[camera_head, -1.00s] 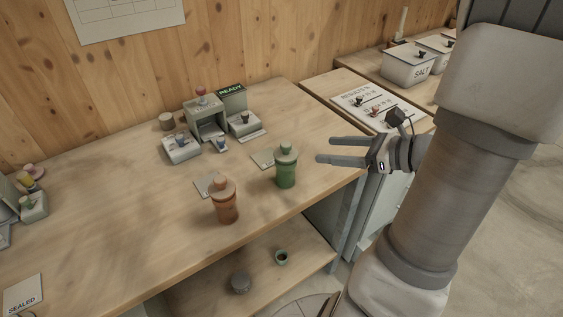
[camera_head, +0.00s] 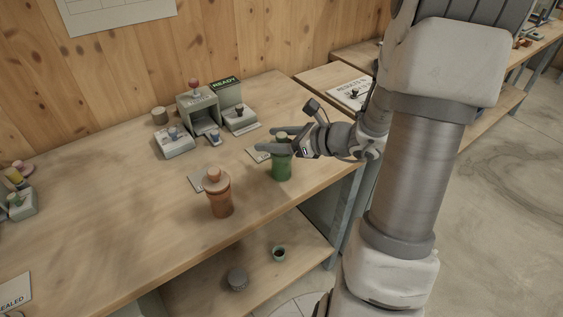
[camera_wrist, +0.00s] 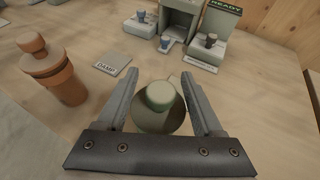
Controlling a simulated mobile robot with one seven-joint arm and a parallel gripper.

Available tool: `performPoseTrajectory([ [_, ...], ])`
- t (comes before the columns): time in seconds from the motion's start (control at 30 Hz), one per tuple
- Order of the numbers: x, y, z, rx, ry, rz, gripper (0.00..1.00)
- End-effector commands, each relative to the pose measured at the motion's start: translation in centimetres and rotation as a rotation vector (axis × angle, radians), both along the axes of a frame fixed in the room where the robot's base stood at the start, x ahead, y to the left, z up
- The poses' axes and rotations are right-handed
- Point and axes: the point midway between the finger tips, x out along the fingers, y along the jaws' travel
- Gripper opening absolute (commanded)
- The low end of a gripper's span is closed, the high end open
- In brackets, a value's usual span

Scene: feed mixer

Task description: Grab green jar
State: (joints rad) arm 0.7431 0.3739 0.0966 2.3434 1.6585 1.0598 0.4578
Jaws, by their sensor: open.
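The green jar (camera_head: 281,168) stands upright near the front right edge of the wooden table. In the wrist view its pale green knobbed lid (camera_wrist: 161,97) shows between the two fingers. My gripper (camera_head: 268,140) is open, with its fingers on either side of the jar's top. In the wrist view my gripper (camera_wrist: 160,95) shows gaps beside the lid's knob; whether a finger touches the lid's rim is unclear. In the head view a finger hides part of the lid.
An orange-brown jar (camera_head: 219,193) stands just left of the green one, also in the wrist view (camera_wrist: 56,75). A device with a READY sign (camera_head: 226,84) stands at the back. A card marked DAMP (camera_wrist: 112,63) lies between. The table's left middle is clear.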

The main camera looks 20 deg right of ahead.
Motion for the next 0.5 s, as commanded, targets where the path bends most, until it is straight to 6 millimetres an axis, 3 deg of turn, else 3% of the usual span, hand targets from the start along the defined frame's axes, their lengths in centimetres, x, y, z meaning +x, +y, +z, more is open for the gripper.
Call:
performPoseTrajectory([
  [0.3,0.57,0.38,-0.24,0.0,-0.001,-0.001,0.68],
  [0.5,0.55,0.37,-0.25,0.0,0.0,-0.001,0.34],
])
